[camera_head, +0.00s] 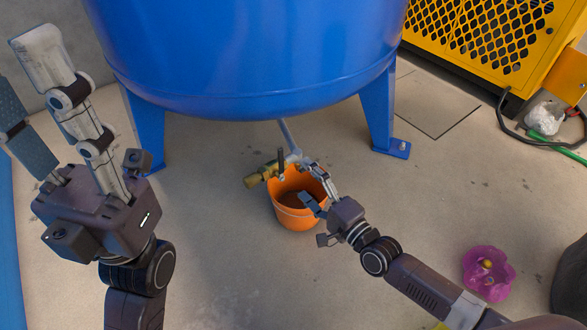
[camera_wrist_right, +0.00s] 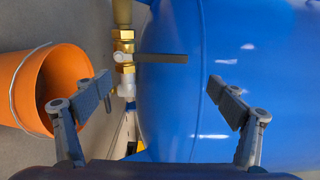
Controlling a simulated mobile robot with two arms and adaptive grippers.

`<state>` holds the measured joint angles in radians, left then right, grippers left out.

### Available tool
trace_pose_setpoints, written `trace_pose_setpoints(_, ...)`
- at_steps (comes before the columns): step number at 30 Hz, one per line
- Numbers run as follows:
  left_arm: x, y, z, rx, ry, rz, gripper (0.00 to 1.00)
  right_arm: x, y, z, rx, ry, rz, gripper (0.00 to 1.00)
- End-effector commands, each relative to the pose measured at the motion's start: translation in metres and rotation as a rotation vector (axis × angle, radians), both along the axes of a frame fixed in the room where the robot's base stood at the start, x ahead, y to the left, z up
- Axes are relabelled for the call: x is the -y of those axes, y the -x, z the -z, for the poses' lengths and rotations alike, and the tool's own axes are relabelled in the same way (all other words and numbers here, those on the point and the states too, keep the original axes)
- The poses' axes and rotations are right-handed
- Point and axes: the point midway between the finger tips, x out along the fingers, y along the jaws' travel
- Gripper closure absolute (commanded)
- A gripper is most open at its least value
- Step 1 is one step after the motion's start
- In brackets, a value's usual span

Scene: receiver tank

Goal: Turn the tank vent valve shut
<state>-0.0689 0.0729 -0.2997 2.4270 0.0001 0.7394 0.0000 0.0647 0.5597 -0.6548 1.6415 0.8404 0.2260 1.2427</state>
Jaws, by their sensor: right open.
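The vent valve is a brass fitting (camera_head: 262,174) on a thin pipe under the blue tank (camera_head: 250,60). The brass also shows in the right wrist view (camera_wrist_right: 123,45). Its dark lever (camera_wrist_right: 162,58) sticks out crosswise to the brass line, and it also shows in the head view (camera_head: 281,163). My right gripper (camera_head: 312,180) is open beside the valve, over the orange bucket. In the right wrist view, its fingers (camera_wrist_right: 160,100) are wide apart with nothing between the tips; the lever lies above that gap in the picture. My left gripper (camera_head: 32,92) is raised at the left, fingers apart, empty.
The orange bucket (camera_head: 295,217) stands on the floor below the valve. Tank legs (camera_head: 378,115) stand on both sides. A yellow caged machine (camera_head: 490,40) is at the upper right, and a purple bowl-like thing (camera_head: 488,276) lies lower right.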

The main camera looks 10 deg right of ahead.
Motion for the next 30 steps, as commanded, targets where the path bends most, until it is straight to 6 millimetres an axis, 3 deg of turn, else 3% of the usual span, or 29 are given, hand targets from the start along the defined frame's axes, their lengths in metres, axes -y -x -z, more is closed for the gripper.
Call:
trace_pose_setpoints(3,0.0,0.0,0.0,-0.001,0.0,0.0,0.6,0.012,0.022,0.001,-0.002,0.002,-0.001,0.12)
trace_pose_setpoints(9,0.0,0.0,0.0,-0.001,0.0,0.0,0.6,0.024,0.041,0.0,-0.001,0.0,0.0,0.12)
trace_pose_setpoints(27,0.0,0.0,0.0,-0.001,0.0,0.0,0.6,0.026,0.045,-0.001,0.001,0.0,0.0,0.12)
trace_pose_setpoints(30,0.0,0.0,0.0,-0.005,0.0,0.001,0.6,0.021,0.046,-0.012,0.037,0.004,0.0,0.12)
